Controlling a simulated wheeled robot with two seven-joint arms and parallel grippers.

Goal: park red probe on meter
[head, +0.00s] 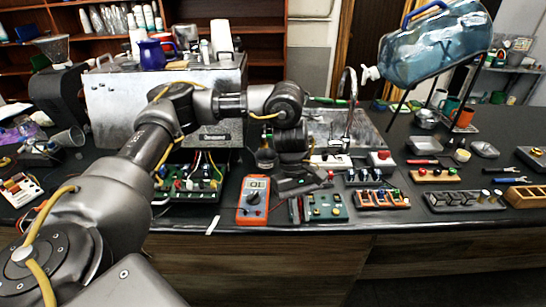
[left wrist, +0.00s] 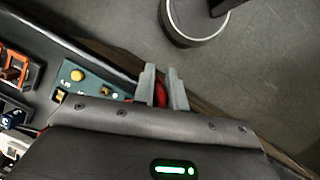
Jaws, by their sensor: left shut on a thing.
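The orange meter (head: 253,200) lies near the front edge of the counter, with its display and dial facing up. My left gripper (head: 297,210) is just right of the meter, at the left side of a teal board, apart from the meter. In the left wrist view my left gripper (left wrist: 162,90) is shut on the red probe (left wrist: 160,96), which shows as a red piece between the two grey fingers. The probe's tip and lead cannot be made out. My right gripper is not in view.
The teal board (head: 327,206) with yellow buttons is right of my gripper; it also shows in the left wrist view (left wrist: 90,82). An opened brewer (head: 190,185) stands left of the meter. More part trays (head: 382,200) lie to the right. The counter's front edge is close.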

